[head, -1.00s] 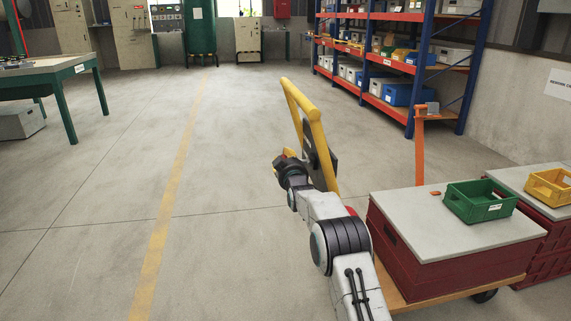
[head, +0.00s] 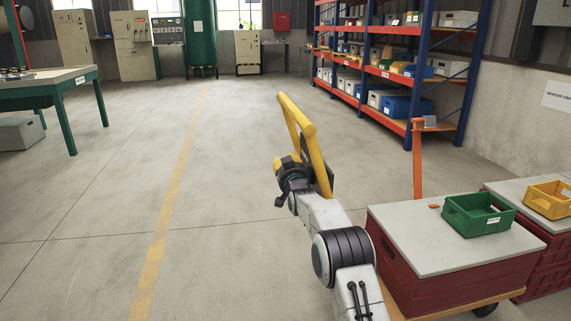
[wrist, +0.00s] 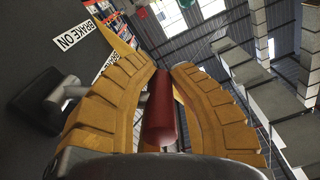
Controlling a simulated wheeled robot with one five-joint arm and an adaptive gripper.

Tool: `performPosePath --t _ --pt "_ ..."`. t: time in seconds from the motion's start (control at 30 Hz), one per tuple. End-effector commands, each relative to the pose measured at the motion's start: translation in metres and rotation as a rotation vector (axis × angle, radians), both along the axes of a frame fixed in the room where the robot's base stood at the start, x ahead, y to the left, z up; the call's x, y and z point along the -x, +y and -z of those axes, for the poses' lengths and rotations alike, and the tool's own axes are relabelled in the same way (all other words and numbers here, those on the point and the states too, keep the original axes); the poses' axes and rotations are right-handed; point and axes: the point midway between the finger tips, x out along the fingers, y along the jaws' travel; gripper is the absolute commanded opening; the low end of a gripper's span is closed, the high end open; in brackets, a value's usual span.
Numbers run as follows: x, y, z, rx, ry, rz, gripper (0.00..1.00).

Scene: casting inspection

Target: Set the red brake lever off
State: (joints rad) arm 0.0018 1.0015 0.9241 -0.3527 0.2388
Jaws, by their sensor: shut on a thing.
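The red brake lever (wrist: 160,108) shows in the wrist view as a red rounded bar between the two ochre finger pads. My gripper (wrist: 165,74) is shut on it. A "BRAKE ON" label (wrist: 76,35) is on the dark panel at the left, and part of a second label lies beside the left finger. The lever's pivot end is hidden. In the head view my gripper (head: 284,172) is at the yellow push handle (head: 317,155) of the cart, in front of its dark plate; the lever cannot be made out there.
The cart carries a dark red box with a grey top (head: 430,245) and a green bin (head: 478,213). A yellow bin (head: 548,199) sits on another box at right. An orange post (head: 418,160) stands behind. Blue shelving (head: 425,95) is beyond.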

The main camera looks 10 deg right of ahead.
Motion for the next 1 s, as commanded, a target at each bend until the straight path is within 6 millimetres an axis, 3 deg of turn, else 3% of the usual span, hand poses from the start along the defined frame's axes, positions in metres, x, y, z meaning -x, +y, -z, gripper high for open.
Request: performPosePath --t 0.3,0.33,0.6,1.0 --pt "0.0000 0.0000 -0.0051 -0.002 -0.010 0.000 0.00" --pt "0.0001 0.0000 -0.0052 -0.002 -0.010 0.000 0.20" --pt "0.0000 -0.0002 -0.0029 -0.001 -0.005 0.000 0.44" --pt "0.0022 -0.0001 -0.0018 -0.001 -0.002 0.000 0.45"
